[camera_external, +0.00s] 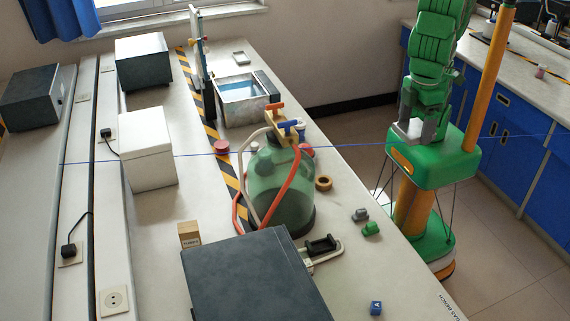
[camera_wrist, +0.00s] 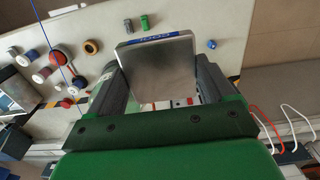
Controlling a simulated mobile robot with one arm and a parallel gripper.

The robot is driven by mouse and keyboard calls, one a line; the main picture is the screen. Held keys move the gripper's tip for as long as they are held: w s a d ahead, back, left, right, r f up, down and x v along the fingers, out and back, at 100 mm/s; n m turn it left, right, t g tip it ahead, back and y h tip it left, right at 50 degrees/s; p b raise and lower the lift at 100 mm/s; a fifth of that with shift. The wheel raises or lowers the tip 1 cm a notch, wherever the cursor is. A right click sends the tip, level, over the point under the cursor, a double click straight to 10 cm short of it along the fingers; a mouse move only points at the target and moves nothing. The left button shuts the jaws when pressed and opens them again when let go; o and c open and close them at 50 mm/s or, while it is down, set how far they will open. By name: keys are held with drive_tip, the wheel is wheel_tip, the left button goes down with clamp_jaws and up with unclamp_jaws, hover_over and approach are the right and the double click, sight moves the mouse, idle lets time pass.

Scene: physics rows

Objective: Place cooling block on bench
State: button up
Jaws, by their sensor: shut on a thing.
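The cooling block (camera_wrist: 158,72) is a flat grey metal slab with a blue lettered strip along its far edge. In the wrist view it sits between the two dark fingers of my gripper (camera_wrist: 160,62), which is shut on it. In the external view my gripper (camera_external: 407,132) is at the right, in front of my green base and off the right side of the bench (camera_external: 375,268). The pale bench top also shows in the wrist view (camera_wrist: 190,20), beyond the block.
A green glass bottle (camera_external: 280,190) with red and white hoses stands mid-bench. Small grey (camera_external: 361,215) and green (camera_external: 371,228) pieces, an orange ring (camera_external: 323,183) and a blue cube (camera_external: 376,308) lie near the right edge. A water bath (camera_external: 240,100) stands farther back.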

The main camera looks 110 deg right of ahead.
drive_tip(key=shift+s+a+f, duration=0.25)
drive_tip(key=shift+s+a, duration=0.05)
drive_tip(key=shift+s, duration=0.25)
drive_tip(key=shift+s+a+f, duration=0.25)
drive_tip(key=shift+s, duration=0.3)
wheel_tip(320, 180, down, 25)
hover_over(376, 273)
drive_tip(key=s+d, duration=0.1)
wheel_tip(376, 273, down, 8)
drive_tip(key=shift+f, duration=0.2)
drive_tip(key=shift+w+a+f, duration=0.4)
drive_tip(key=shift+w+f, duration=0.05)
drive_tip(key=shift+f, duration=0.3)
drive_tip(key=shift+w+a+f, duration=0.15)
drive_tip(key=shift+f, duration=1.45)
drive_tip(key=shift+f, duration=0.15)
drive_tip(key=o, duration=1.2)
